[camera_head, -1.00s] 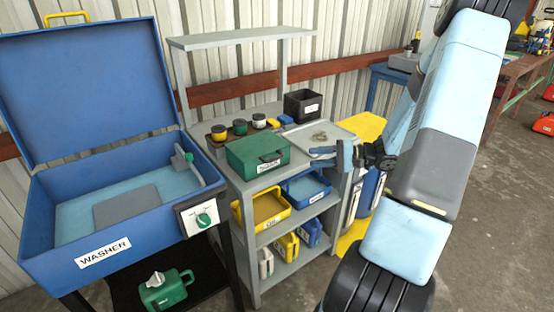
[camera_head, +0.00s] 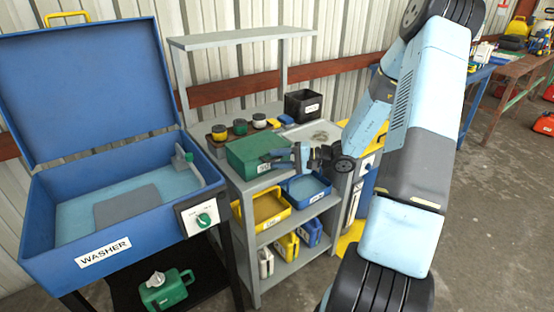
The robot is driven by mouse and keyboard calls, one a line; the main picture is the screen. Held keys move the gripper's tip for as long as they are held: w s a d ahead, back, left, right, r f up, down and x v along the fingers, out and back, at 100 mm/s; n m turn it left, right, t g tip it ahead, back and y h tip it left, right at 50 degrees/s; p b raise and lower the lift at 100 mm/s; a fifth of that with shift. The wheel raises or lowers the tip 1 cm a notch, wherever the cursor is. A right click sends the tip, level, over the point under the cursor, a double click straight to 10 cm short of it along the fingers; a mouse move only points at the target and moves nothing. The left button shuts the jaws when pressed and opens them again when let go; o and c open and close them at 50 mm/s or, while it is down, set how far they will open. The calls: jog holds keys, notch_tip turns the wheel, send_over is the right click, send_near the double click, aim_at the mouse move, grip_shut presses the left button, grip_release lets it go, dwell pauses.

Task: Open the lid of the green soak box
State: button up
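The green soak box (camera_head: 247,150) sits on the top shelf of a grey cart, with its lid shut. Its front label is partly hidden by my gripper. My gripper (camera_head: 278,158) is at the box's front right side, with its fingers pointing left toward the dark handle seen there earlier. The fingers overlap the box front in the picture. I cannot tell whether they touch the handle or what gap is between them.
The grey cart (camera_head: 256,188) also carries small jars (camera_head: 240,127), a black bin (camera_head: 303,105) and a metal tray (camera_head: 318,132). A yellow tray (camera_head: 263,208) and a blue tray (camera_head: 306,187) are on the shelf below. The blue washer (camera_head: 120,190) stands open at left.

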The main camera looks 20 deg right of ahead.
jog(key=shift+w+a, duration=0.1)
jog(key=shift+a, duration=0.15)
jog(key=shift+c, duration=0.2)
grip_shut()
dwell(0.4)
